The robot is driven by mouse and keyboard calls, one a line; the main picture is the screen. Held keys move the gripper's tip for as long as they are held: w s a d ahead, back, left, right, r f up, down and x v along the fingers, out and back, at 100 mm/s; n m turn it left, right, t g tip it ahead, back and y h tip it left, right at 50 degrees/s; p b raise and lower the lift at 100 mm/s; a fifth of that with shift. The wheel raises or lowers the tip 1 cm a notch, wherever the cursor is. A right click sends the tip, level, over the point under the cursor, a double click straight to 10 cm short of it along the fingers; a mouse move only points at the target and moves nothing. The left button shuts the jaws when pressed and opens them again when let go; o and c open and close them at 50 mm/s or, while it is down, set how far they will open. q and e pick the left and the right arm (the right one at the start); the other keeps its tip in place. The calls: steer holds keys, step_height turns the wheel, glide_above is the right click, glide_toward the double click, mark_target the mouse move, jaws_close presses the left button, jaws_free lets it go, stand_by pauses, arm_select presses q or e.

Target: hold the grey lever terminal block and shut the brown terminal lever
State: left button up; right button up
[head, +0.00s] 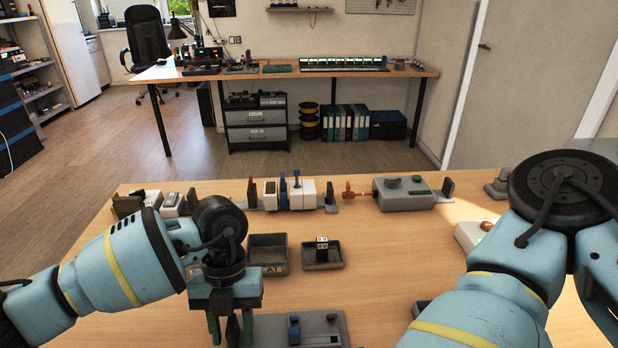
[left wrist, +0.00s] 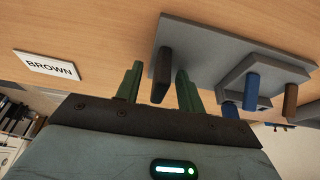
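The grey lever terminal block (left wrist: 233,78) sits on a grey base plate (left wrist: 190,42) in the left wrist view. Two blue levers (left wrist: 250,92) and a brown lever (left wrist: 290,101) stick out from it. A dark upright post (left wrist: 162,74) stands at the plate's other end. In the head view the plate (head: 268,329) is at the bottom edge, partly cut off, with a blue lever (head: 294,331) showing. My left gripper (head: 231,326) points down at the plate's left end. Its green fingers (left wrist: 158,88) are apart, with the dark post between them in view; contact cannot be told. My right gripper is out of view.
A BROWN label (left wrist: 46,65) lies on the table. Grey trays (head: 267,268) (head: 322,267) stand beyond the plate. A row of wiring parts (head: 290,195) and a grey box (head: 405,195) line the back. The table between them is clear.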

arm_select(q)
steer(key=v, duration=1.2)
steer(key=shift+s, duration=0.1)
